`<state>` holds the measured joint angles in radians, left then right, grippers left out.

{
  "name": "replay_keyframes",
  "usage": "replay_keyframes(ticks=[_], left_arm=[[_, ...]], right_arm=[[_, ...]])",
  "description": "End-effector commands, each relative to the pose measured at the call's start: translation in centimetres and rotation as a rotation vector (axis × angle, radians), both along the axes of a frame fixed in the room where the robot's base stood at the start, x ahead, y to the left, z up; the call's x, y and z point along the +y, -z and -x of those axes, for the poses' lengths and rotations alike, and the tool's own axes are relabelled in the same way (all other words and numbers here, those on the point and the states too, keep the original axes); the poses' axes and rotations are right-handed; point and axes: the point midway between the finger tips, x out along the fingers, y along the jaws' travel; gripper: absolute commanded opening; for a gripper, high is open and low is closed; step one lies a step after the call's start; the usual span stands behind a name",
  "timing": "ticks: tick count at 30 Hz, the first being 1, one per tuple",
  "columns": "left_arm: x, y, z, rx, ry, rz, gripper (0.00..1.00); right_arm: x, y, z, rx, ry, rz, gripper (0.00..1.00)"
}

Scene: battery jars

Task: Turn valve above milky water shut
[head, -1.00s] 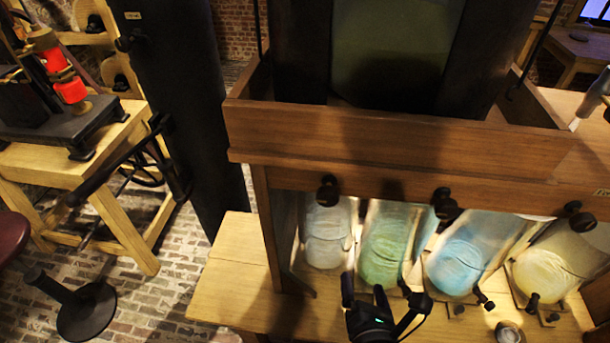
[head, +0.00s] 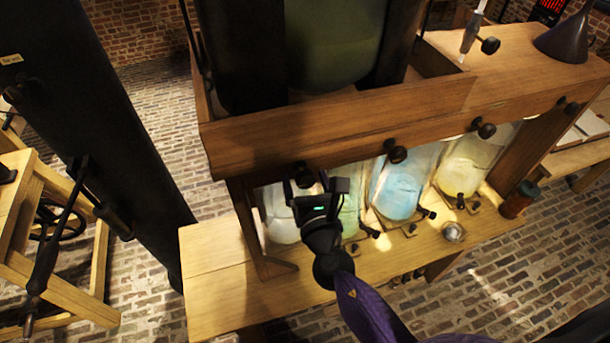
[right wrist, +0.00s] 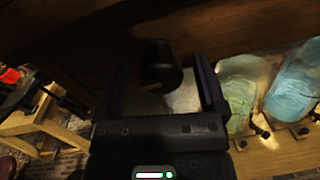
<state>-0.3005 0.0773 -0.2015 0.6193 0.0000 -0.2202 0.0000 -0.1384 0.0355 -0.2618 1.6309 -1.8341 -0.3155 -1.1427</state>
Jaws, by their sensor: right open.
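The milky water jar (head: 279,213) stands at the left end of the row under the wooden shelf. A dark valve knob (head: 304,177) sits above it on the shelf's front. My right gripper (head: 318,186) is open in front of this knob, hiding part of the jar and the green jar. In the right wrist view the knob (right wrist: 160,64) lies between the two open fingers, with a small light mark on it. I cannot tell whether the fingers touch it. My left gripper is not in view.
To the right stand a green jar (head: 349,214), a blue jar (head: 404,187) and a yellow jar (head: 464,166). More knobs (head: 396,152) line the shelf front (head: 340,127).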

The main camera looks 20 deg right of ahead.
Motion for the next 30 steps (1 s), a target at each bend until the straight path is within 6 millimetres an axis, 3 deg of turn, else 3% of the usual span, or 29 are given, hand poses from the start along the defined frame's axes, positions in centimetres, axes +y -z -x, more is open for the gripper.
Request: replay_keyframes(ticks=[9, 21, 30], left_arm=[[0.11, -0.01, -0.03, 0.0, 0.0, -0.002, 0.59], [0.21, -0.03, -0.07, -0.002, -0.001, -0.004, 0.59], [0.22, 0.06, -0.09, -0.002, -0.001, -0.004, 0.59]], right_arm=[[-0.01, 0.02, -0.42, 0.001, 0.0, -0.001, 0.87], [-0.02, 0.02, -0.39, 0.001, 0.0, -0.001, 0.02], [-0.03, 0.03, -0.39, 0.001, 0.001, -0.033, 0.0]])
